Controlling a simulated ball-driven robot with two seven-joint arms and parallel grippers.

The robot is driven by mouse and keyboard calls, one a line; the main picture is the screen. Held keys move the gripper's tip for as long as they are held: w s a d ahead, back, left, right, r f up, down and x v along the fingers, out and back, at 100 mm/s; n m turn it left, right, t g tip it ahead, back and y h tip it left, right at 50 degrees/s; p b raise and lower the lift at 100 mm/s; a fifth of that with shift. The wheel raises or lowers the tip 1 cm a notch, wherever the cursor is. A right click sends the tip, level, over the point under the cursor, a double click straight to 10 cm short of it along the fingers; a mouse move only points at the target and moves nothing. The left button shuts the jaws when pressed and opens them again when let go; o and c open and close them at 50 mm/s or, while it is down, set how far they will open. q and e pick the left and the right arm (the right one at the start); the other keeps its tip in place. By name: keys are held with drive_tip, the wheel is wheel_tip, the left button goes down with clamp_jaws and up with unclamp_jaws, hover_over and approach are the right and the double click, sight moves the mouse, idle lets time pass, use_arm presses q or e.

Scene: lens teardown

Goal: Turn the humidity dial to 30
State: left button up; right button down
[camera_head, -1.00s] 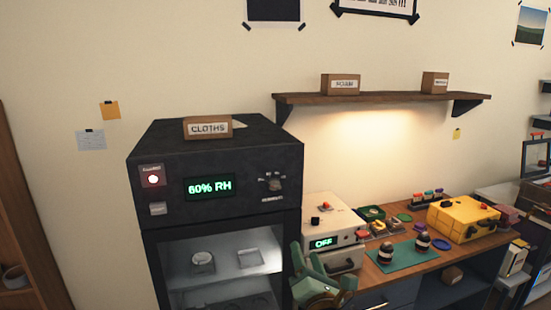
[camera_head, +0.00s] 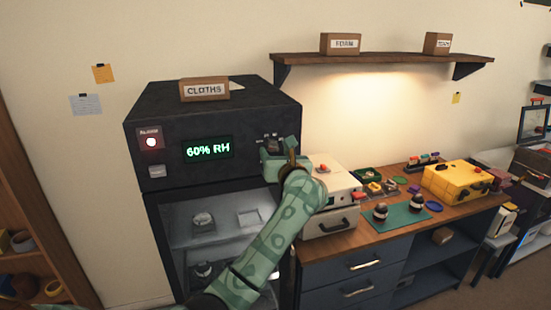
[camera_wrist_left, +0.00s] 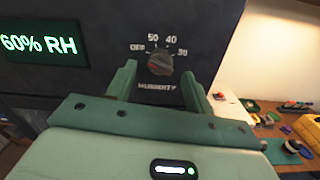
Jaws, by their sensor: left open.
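The humidity dial (camera_wrist_left: 159,64) is a dark round knob on the black cabinet's front panel, with OFF, 50, 40 and 30 marked around its top. I cannot tell exactly where its pointer sits. The green display (camera_head: 208,149) reads 60% RH; it also shows in the left wrist view (camera_wrist_left: 38,44). My left gripper (camera_wrist_left: 158,86) is open, its green fingers at either side below the dial, with the dial centred between them. In the head view my left gripper (camera_head: 274,146) is at the panel's right end and hides most of the dial. My right gripper is not in view.
The black cabinet (camera_head: 160,110) carries a CLOTHS box (camera_head: 205,89) on top and has a glass-fronted chamber below. A white device (camera_head: 330,222) stands close to its right, on a wooden bench (camera_head: 340,240) with a yellow case (camera_head: 455,180). A shelf (camera_head: 380,60) hangs above.

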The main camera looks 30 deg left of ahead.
use_arm(q)
drive_tip(key=shift+w+a, duration=0.45)
drive_tip(key=shift+a, duration=0.15)
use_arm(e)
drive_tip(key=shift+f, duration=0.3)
use_arm(q)
drive_tip(key=c, duration=0.9)
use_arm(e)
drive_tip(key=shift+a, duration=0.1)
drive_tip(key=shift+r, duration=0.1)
